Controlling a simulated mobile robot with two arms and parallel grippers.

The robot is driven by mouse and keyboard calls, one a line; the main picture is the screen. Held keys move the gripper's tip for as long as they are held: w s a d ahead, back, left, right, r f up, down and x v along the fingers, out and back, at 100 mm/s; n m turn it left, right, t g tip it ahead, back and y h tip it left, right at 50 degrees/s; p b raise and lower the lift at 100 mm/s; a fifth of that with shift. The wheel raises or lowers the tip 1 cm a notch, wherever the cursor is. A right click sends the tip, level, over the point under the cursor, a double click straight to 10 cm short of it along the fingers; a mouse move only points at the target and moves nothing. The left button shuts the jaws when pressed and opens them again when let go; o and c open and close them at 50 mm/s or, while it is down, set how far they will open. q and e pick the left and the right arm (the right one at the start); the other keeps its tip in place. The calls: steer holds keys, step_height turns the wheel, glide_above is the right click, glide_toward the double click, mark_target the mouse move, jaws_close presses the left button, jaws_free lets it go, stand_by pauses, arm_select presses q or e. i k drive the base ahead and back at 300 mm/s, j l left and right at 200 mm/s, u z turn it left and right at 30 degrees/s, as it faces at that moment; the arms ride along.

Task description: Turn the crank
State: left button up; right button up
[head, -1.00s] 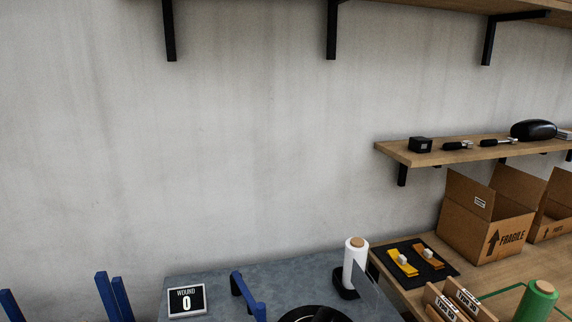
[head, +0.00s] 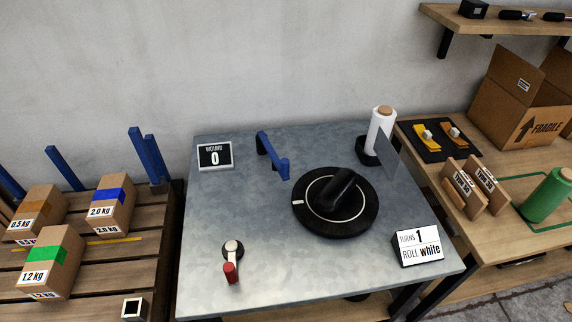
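The crank (head: 232,258) is at the front left of the grey metal table (head: 225,195). It has a round pale hub on a dark base and a red handle (head: 230,272) on the side toward me. A black turntable (head: 303,219) with a white ring and a dark rounded object (head: 334,189) on it sits right of the middle. A counter sign (head: 215,156) reads "WOUND 0". A card (head: 417,246) reads "TURNS 1, ROLL white". A white roll (head: 380,132) stands upright in a black holder at the back right. Neither of my grippers is in view.
A blue bracket (head: 272,157) stands at the table's back. A wooden pallet (head: 90,262) with labelled boxes (head: 110,202) is at left. A wooden bench (head: 497,232) at right holds a green roll (head: 547,194) and a cardboard box (head: 515,100). The table around the crank is clear.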

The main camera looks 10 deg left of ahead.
mark_target(230, 267)
steer(key=u, duration=0.75)
